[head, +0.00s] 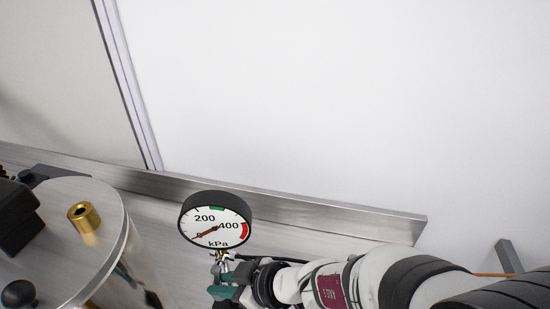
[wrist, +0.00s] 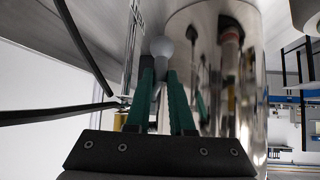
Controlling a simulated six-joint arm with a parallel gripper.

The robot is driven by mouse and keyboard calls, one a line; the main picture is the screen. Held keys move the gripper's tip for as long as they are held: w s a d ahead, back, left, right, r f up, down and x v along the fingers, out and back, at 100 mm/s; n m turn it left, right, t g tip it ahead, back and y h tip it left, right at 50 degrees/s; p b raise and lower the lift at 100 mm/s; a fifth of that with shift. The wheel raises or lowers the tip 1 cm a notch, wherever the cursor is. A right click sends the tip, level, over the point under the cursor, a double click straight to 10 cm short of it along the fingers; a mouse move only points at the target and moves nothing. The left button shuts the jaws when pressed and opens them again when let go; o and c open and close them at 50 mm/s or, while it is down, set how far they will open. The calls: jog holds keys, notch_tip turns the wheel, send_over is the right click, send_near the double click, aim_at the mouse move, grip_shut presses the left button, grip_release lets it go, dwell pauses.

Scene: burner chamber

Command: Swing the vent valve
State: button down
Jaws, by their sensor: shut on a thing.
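The vent valve's lever appears in the wrist view as a pale grey knob (wrist: 162,47) between the green fingertips of my gripper (wrist: 161,80). The fingers are closed around it, beside the polished steel chamber wall. In the head view my gripper (head: 222,283) is at the bottom, just below the pressure gauge (head: 216,221). The valve body is mostly hidden there by the fingers and the gauge. The gauge has a black rim and a kPa scale; its red needle points to the lower left.
The steel chamber (head: 122,258) stands at the left, with a brass fitting (head: 83,217) and a black ball knob (head: 18,294) on top. A metal rail (head: 300,208) runs behind the gauge. In the wrist view, dark rods (wrist: 60,115) lie left of the fingers.

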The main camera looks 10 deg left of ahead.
jog(key=c, duration=0.8)
grip_release()
